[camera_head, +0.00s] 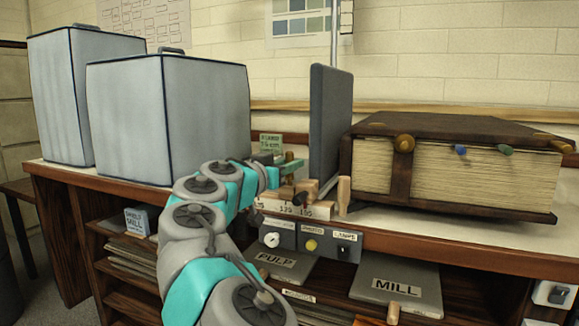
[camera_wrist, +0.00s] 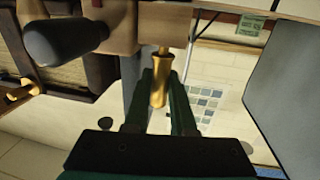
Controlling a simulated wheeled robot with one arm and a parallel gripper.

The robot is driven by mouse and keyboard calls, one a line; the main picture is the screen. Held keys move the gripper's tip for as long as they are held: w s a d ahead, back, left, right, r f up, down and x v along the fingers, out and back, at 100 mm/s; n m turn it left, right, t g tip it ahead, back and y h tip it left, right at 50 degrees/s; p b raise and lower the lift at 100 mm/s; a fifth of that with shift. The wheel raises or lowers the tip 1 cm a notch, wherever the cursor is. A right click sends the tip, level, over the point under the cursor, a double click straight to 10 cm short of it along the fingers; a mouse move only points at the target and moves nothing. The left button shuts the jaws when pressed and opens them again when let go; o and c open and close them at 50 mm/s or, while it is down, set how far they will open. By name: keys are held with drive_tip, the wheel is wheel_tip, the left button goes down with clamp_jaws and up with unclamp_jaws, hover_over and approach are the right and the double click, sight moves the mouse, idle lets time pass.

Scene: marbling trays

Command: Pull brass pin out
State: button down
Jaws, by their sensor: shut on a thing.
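The brass pin (camera_wrist: 159,92) is in the middle of the wrist view, with its flared end between my fingers. Its thin shaft reaches a pale wooden block (camera_wrist: 163,30). How deep it sits in the block is hidden. My gripper (camera_wrist: 161,84) is shut on the pin, with one dark green finger on each side. In the head view my gripper (camera_head: 298,164) is above the wooden parts (camera_head: 305,208) at the bench's front edge. I cannot make out the pin there.
A grey upright panel (camera_head: 330,130) stands just behind my gripper. A thick bound book (camera_head: 455,180) lies to the right, and covered grey boxes (camera_head: 208,120) stand to the left. A control panel (camera_head: 310,243) is below the bench edge. A dark rounded handle (camera_wrist: 65,40) is near the block.

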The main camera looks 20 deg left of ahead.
drive_tip(key=shift+r+p, duration=0.45)
drive_tip(key=shift+r, duration=1.2)
